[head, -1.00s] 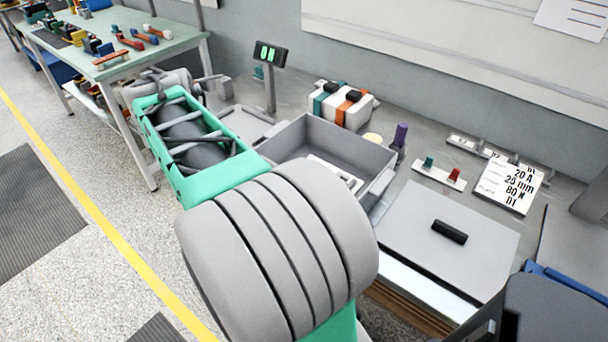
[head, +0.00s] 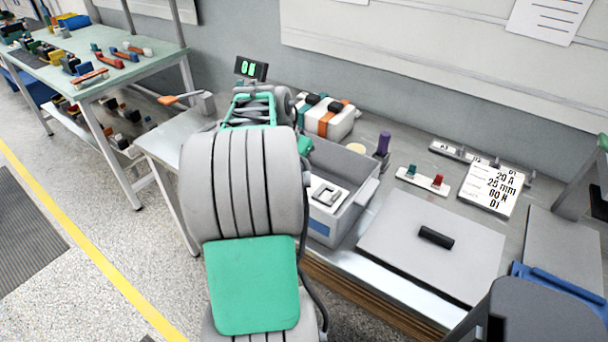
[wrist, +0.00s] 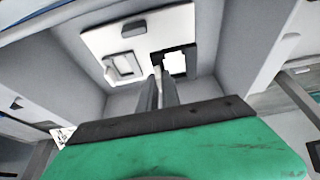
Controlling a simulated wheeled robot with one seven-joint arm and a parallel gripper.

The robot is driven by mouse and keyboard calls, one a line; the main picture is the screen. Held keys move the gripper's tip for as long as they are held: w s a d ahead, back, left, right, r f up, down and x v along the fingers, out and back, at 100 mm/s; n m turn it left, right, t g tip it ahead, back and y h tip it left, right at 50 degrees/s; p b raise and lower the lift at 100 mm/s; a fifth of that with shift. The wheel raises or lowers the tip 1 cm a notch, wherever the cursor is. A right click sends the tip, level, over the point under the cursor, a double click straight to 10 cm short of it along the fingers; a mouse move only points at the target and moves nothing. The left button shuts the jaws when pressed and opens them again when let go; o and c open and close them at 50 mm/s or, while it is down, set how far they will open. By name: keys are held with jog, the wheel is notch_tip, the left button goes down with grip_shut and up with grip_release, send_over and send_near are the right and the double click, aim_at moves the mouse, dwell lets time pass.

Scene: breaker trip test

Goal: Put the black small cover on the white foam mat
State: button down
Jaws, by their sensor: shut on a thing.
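In the wrist view, my gripper (wrist: 162,78) is shut on the black small cover (wrist: 186,49), a thin black frame with a rectangular opening. The gripper holds the cover by its near left side. The cover overlaps the right part of the white foam mat (wrist: 97,42) in this view; I cannot tell whether it touches. A white frame (wrist: 123,67) and a dark grey block (wrist: 133,28) also show on the mat. In the head view my arm hides the gripper and the black cover. White pieces show inside the grey bin (head: 357,212) there.
A grey plate with a black bar (head: 436,237) lies right of the bin. A purple-topped post (head: 383,144), a small panel with teal and red knobs (head: 422,180) and a label card (head: 490,188) stand behind. Grey bin walls rise on both sides in the wrist view.

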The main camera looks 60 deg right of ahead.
jog(key=d+f, duration=0.2)
jog(key=f, duration=0.1)
jog(key=shift+s+d, duration=0.2)
jog(key=shift+s, duration=0.1)
notch_tip(320, 180, down, 3)
jog(key=shift+w+r, duration=0.1)
jog(key=shift+r, duration=0.05)
jog(key=shift+f, duration=0.25)
jog(key=c, duration=1.6)
grip_release()
jog(key=shift+o, duration=0.2)
jog(key=shift+r, duration=0.1)
